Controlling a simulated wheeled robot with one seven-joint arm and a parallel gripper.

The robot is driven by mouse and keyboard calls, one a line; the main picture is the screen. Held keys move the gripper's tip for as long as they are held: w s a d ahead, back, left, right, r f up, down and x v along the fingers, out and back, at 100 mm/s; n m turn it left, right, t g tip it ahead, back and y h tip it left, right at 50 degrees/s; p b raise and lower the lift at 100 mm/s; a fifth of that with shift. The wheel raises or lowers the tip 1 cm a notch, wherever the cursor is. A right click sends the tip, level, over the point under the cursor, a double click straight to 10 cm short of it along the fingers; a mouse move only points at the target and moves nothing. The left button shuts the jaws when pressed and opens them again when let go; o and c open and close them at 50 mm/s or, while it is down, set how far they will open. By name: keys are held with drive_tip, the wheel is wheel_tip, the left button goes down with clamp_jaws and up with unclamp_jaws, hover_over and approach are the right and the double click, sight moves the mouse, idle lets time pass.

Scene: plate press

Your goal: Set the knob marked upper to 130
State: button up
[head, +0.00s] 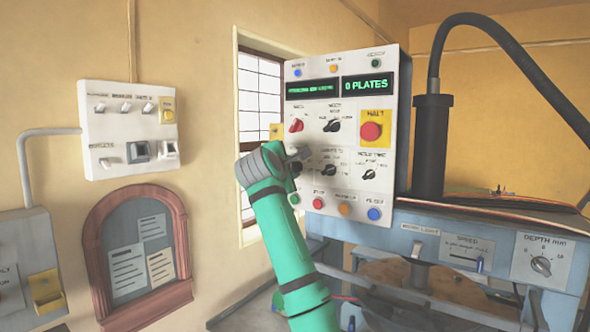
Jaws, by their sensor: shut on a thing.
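The control panel (345,205) is a white upright box with several knobs, lamps and buttons. My gripper (298,157), at the end of the green arm, is at the panel's left side and shut on a dark knob (296,169) in the lower knob row. The gripper hides most of that knob, its label and its pointer, so I cannot read its setting. Another black knob (328,170) sits to its right, and the hold time knob (369,174) is farther right. Their small labels are too blurred to read surely.
Above are a red knob (296,125), a black knob (332,126) and a red button (371,131) on yellow. Coloured buttons line the panel's bottom. The right display (369,84) reads 0 PLATES. The press (420,240) stands below and right.

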drive_tip(key=shift+a+f, duration=0.1)
drive_tip(key=shift+f, duration=0.1)
drive_tip(key=o, duration=1.1)
drive_tip(key=shift+c, duration=0.2)
drive_tip(key=shift+r, duration=0.1)
drive_tip(key=shift+s, duration=0.1)
drive_tip(key=v, duration=1)
drive_tip(key=shift+s, duration=0.25)
